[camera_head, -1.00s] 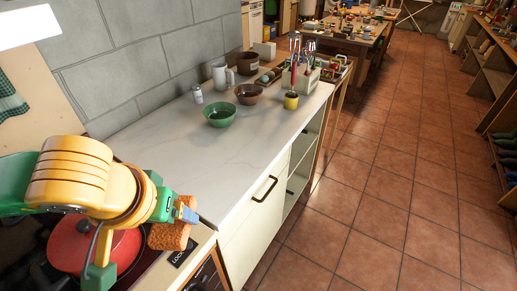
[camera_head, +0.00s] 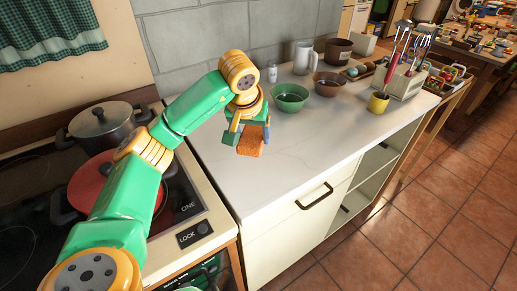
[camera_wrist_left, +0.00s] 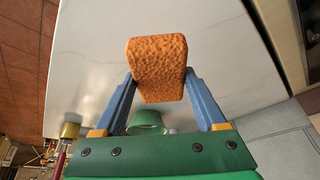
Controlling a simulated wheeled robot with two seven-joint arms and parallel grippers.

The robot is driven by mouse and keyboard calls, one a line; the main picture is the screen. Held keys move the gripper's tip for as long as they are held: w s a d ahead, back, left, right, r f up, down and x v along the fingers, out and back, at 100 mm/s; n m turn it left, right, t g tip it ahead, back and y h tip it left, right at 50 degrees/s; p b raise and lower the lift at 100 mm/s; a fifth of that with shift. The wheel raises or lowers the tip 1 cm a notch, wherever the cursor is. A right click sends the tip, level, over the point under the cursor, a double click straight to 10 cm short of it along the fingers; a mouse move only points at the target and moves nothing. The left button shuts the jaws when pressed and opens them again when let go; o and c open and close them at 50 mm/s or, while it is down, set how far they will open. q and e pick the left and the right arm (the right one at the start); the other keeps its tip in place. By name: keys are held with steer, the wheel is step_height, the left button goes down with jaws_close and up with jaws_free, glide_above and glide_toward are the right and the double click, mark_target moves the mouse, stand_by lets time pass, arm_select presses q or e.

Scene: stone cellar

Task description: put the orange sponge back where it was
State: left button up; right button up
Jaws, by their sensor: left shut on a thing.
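The orange sponge (camera_head: 251,141) is held by my left gripper (camera_head: 252,132) over the left part of the white countertop (camera_head: 285,165) in the head view. In the left wrist view the sponge (camera_wrist_left: 158,68) sits between the two blue-grey fingers of the left gripper (camera_wrist_left: 158,85), with the pale counter behind it. Whether the sponge touches the counter is hard to tell; it looks held just above it. My right gripper is not in view.
A green bowl (camera_head: 290,97), a brown bowl (camera_head: 328,84), a white mug (camera_head: 303,58) and a shaker (camera_head: 272,73) stand behind. A utensil holder (camera_head: 401,82) and yellow cup (camera_head: 378,102) are to the right. A stove with a red pan (camera_head: 90,183) and a grey pot (camera_head: 104,125) is left. The front counter is clear.

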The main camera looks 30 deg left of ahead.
mark_target(255, 133)
arm_select(q)
steer(key=shift+w+a+f, duration=0.25)
steer(key=shift+w+f, duration=0.85)
steer(key=shift+f, duration=0.1)
step_height(255, 133, down, 4)
steer(key=shift+w+r+p, duration=0.15)
steer(key=shift+r+p, duration=0.05)
steer(key=shift+p, duration=0.6)
steer(key=shift+w+f, duration=0.1)
steer(key=shift+f, duration=0.2)
steer(key=o, duration=1.4)
steer(key=shift+r, duration=0.25)
steer(key=v, duration=1.2)
steer(key=shift+b, duration=0.35)
